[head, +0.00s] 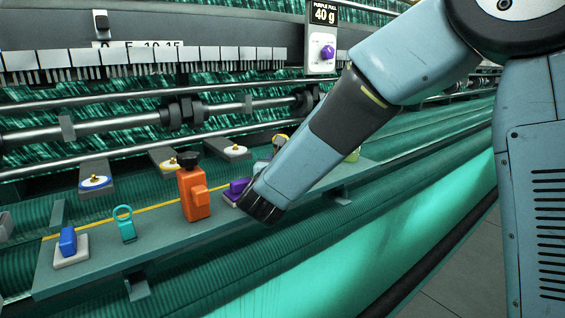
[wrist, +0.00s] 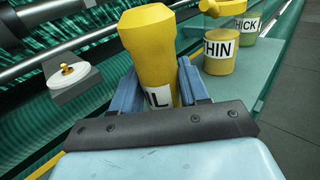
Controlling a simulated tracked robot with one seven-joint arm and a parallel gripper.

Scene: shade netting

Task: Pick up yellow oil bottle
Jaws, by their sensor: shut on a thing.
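The yellow oil bottle (wrist: 152,50) stands between the two blue fingers of my gripper (wrist: 158,84) in the wrist view. The fingers are shut on its sides. Its white label shows part of its lettering, and its lower part is hidden behind the dark edge of my gripper. I cannot tell whether its base touches the shelf. In the head view my forearm hides the fingers and most of the bottle. A small yellow and dark piece (head: 280,138) shows just behind the forearm; I cannot tell what it belongs to.
An orange bottle with a black knob (head: 194,192), a teal ringed piece (head: 125,224), a blue block (head: 68,241) and a purple piece (head: 237,187) stand on the narrow green shelf (head: 100,262). A yellow THIN container (wrist: 219,58) and green THICK container (wrist: 243,40) stand right of the bottle.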

